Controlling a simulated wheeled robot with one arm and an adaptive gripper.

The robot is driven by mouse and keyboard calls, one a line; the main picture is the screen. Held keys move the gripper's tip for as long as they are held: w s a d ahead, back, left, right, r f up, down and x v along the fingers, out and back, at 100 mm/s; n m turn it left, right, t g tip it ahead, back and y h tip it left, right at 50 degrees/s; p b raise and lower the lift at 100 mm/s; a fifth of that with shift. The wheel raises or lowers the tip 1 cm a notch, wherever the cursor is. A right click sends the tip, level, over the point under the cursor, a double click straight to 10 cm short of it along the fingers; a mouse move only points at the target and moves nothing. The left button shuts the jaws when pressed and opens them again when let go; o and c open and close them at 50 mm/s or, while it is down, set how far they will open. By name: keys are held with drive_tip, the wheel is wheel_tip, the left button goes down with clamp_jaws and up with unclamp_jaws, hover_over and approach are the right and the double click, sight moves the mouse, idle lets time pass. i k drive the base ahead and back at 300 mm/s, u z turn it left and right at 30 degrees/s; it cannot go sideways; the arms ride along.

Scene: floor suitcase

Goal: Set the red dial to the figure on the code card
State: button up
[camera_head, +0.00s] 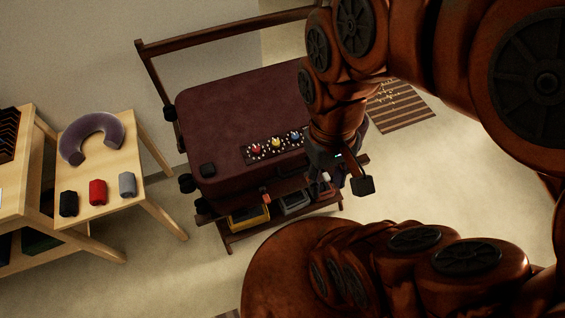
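A dark maroon suitcase (235,110) lies on a wooden rack. Near its front edge is a dark strip with three dials in a row. The red dial (256,149) is at the left, a yellow dial (276,142) in the middle and a blue dial (295,136) at the right. The dial figures are too small to read. I cannot make out a code card with a readable figure. My gripper (343,180) hangs right of the dials, off the suitcase's front right corner, apart from the red dial. Its fingers are dark and partly hidden, so its opening is unclear.
A light wood table (110,185) at left holds a purple neck pillow (91,138) and black, red and grey rolled items. A low shelf (285,218) under the suitcase holds a yellow item (249,217) and others. A striped rug (400,108) lies behind my arm.

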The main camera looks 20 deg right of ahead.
sight(255, 149)
drive_tip(key=z, duration=0.05)
drive_tip(key=k, duration=0.75)
drive_tip(key=u, duration=0.8)
drive_tip(key=i, duration=0.5)
